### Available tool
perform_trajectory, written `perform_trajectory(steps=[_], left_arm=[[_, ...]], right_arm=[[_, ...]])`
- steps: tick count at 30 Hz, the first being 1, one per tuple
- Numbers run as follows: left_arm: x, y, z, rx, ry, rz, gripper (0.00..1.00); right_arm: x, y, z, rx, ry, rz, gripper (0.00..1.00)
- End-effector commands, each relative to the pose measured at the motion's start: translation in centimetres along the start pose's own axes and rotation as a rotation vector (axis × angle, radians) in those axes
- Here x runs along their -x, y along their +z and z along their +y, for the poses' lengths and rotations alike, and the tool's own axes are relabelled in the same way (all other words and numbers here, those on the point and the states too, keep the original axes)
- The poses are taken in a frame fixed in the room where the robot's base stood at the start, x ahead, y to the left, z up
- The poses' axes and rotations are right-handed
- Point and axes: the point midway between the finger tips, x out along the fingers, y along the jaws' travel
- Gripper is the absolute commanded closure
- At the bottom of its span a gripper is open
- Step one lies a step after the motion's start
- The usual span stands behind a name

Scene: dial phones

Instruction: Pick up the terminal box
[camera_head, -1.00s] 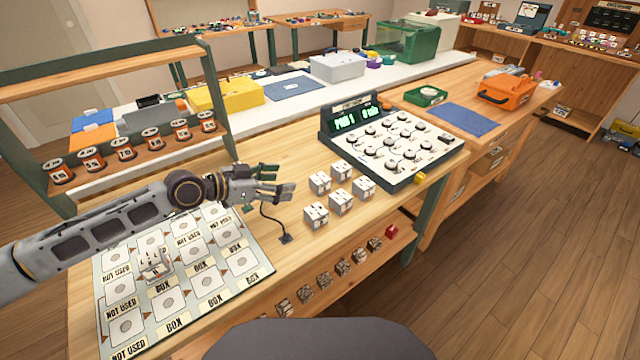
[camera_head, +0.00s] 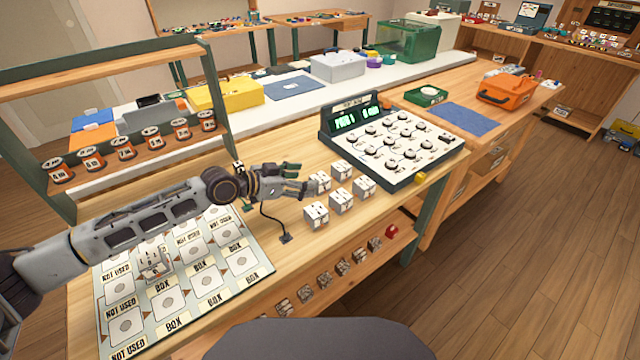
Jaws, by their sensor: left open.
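Several white terminal boxes stand in a cluster on the wooden bench, among them a back-left terminal box (camera_head: 322,181), a back-middle one (camera_head: 342,170), a right one (camera_head: 364,187), a middle one (camera_head: 341,201) and a front-left one (camera_head: 316,215). My left gripper (camera_head: 304,180) is open, with its fingertips at the left side of the back-left box and partly covering it. I cannot tell whether they touch. Another white box (camera_head: 153,262) sits on the labelled mat (camera_head: 262,272), partly behind my left arm. My right gripper is not in view.
A tester panel (camera_head: 392,148) with knobs and a lit display stands behind the boxes. A thin black cable (camera_head: 284,237) ends on the bench in front of my gripper. A shelf with several orange spools (camera_head: 122,148) is at the left. A red block (camera_head: 391,231) and small parts lie on the lower shelf.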

Motion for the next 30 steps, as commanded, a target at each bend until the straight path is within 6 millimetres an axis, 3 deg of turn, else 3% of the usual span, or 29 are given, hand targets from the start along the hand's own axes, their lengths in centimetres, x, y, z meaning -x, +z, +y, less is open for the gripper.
perform_trajectory(steps=[6,22,30], left_arm=[[-1.2,0.0,0.1,0.0,0.001,-0.001,0.3],[-1.7,0.0,0.1,0.0,0.0,-0.001,0.3],[-3.8,0.0,0.3,-0.001,0.001,0.0,0.3]], right_arm=[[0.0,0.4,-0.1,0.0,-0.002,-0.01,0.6],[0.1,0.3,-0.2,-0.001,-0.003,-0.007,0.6],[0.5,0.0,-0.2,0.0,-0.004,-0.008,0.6]])
